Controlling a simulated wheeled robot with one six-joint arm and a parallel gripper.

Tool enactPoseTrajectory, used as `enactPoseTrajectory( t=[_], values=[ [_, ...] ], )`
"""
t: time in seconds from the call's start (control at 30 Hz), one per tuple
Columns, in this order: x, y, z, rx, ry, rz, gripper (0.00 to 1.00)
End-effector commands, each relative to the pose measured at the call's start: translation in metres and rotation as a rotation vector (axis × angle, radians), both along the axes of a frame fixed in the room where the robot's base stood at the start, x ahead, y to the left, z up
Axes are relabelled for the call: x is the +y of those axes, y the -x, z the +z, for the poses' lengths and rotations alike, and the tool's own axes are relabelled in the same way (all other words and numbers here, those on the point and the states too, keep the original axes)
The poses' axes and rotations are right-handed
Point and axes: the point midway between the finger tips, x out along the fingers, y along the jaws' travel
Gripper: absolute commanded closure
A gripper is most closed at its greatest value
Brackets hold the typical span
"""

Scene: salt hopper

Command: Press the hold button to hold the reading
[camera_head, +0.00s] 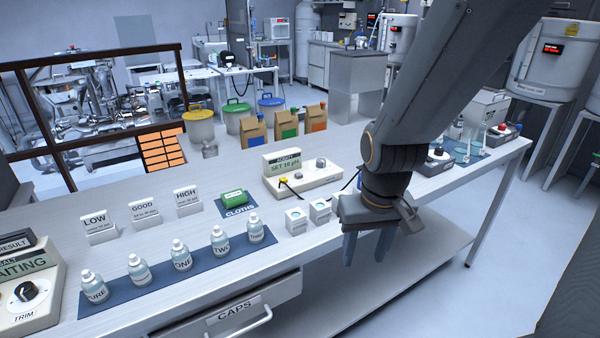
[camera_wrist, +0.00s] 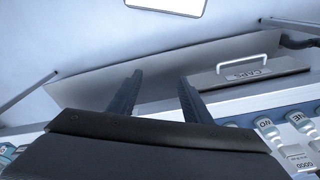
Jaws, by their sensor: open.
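No button marked "hold" can be read in either view. A meter (camera_head: 308,178) on the bench has a display reading "SET 10 pH" under the word "ACIDITY", with a yellow-ended piece and a grey knob on its top. A second device (camera_head: 30,290), cut off at the left edge, shows "WAITING" in part and a dial labelled TRIM. My gripper (camera_head: 366,250) is open and empty, fingers down, at the bench's front edge, right of two small white cubes. In the wrist view its two fingers (camera_wrist: 160,85) are apart with nothing between them.
Several labelled bottles (camera_head: 181,255) stand on a blue mat along the front. Cards LOW (camera_head: 97,225), GOOD and HIGH stand behind them. A green pack (camera_head: 234,198) sits by CLOTHS. The CAPS drawer (camera_head: 240,310) has a handle in front. Paper bags (camera_head: 286,124) stand behind the meter.

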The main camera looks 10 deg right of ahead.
Motion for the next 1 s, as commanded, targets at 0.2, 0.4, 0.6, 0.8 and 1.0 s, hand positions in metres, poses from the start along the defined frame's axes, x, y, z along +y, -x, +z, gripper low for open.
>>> enactPoseTrajectory(
  t=[0.2,0.4,0.6,0.8,1.0],
  values=[
    [0.0000,0.0000,0.0000,0.000,0.000,0.000,0.55],
    [0.0000,0.0000,0.0000,0.000,0.000,0.000,0.75],
    [0.0000,0.0000,0.0000,0.000,0.000,0.000,1.00],
    [0.0000,0.0000,0.0000,0.000,0.000,0.000,1.00],
    [0.0000,0.0000,0.0000,0.000,0.000,0.000,1.00]
  ],
)
